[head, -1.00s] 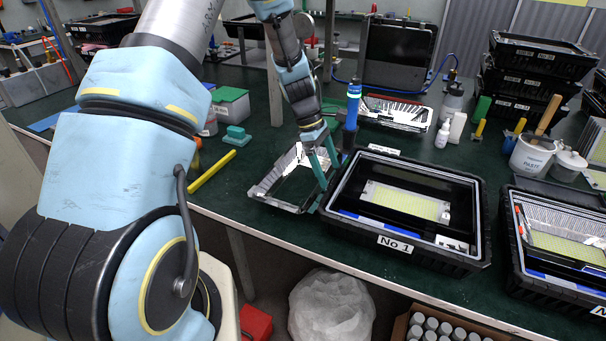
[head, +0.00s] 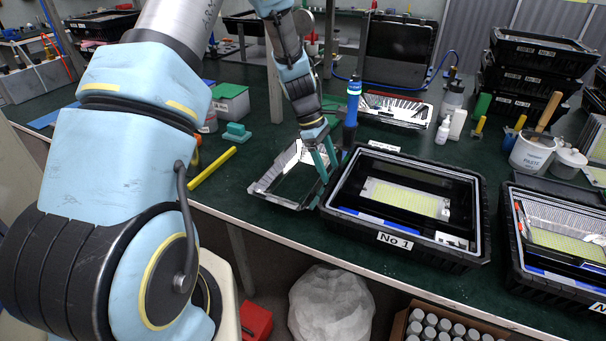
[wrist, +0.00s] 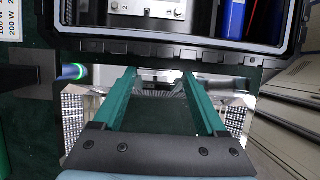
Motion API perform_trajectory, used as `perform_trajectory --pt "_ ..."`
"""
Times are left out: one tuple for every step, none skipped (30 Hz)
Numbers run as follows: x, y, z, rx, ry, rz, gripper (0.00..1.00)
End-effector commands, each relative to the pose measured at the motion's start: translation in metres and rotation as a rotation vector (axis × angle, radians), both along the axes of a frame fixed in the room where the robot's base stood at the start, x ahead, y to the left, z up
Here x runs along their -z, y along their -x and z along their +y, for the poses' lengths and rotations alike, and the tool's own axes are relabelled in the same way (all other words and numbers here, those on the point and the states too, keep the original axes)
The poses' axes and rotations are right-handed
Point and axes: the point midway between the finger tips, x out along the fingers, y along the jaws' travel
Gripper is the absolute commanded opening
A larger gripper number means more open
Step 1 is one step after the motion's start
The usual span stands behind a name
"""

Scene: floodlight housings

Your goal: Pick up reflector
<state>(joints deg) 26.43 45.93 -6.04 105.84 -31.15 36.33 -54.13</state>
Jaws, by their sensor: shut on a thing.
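The reflector (head: 268,184) is a shiny silver open frame with sloped walls, at the left of the black case labelled No 1 (head: 392,258) in the head view. In the wrist view the reflector (wrist: 239,112) shows on both sides of my fingers, with dotted side walls and a bright far wall. My gripper (head: 325,174) reaches down to its right side, next to the case. Its two teal fingers (wrist: 160,72) stand apart, shut on the reflector. The exact contact at the fingertips is hard to see. I cannot tell whether the reflector touches the table.
A white-lined tray of dark parts (head: 395,112) lies farther back. A yellow bar (head: 212,167) and a teal block (head: 236,133) lie to the left. A second case (head: 560,245) is at the right.

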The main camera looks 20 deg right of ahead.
Motion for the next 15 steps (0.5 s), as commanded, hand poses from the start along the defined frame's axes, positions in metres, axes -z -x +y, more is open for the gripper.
perform_trajectory --pt "-0.0001 0.0000 0.0000 0.000 0.000 0.000 0.12" --pt "-0.0001 0.0000 0.0000 0.000 0.000 0.000 0.09" --pt "-0.0001 0.0000 0.0000 0.000 0.000 0.000 0.04" --pt "-0.0001 0.0000 0.0000 0.000 0.000 0.000 0.01" --pt "-0.0001 -0.0001 0.0000 0.000 0.000 0.000 0.00" --pt "-0.0001 -0.0001 0.0000 0.000 0.000 0.000 0.00" --pt "-0.0001 -0.0001 0.0000 0.000 0.000 0.000 0.00" --pt "-0.0001 -0.0001 0.0000 0.000 0.000 0.000 0.00" --pt "-0.0003 -0.0002 0.0000 0.000 0.000 0.000 0.00" --pt "-0.0003 -0.0002 0.0000 0.000 0.000 0.000 0.00" --pt "-0.0003 -0.0002 0.0000 0.000 0.001 -0.001 0.00" --pt "-0.0003 -0.0002 0.0000 0.000 0.001 -0.001 0.00" --pt "-0.0003 -0.0002 0.0000 0.000 0.001 -0.001 0.00" --pt "-0.0004 -0.0003 0.0000 0.000 0.001 -0.001 0.00" --pt "-0.0008 -0.0003 -0.0001 0.000 0.001 -0.001 0.00"
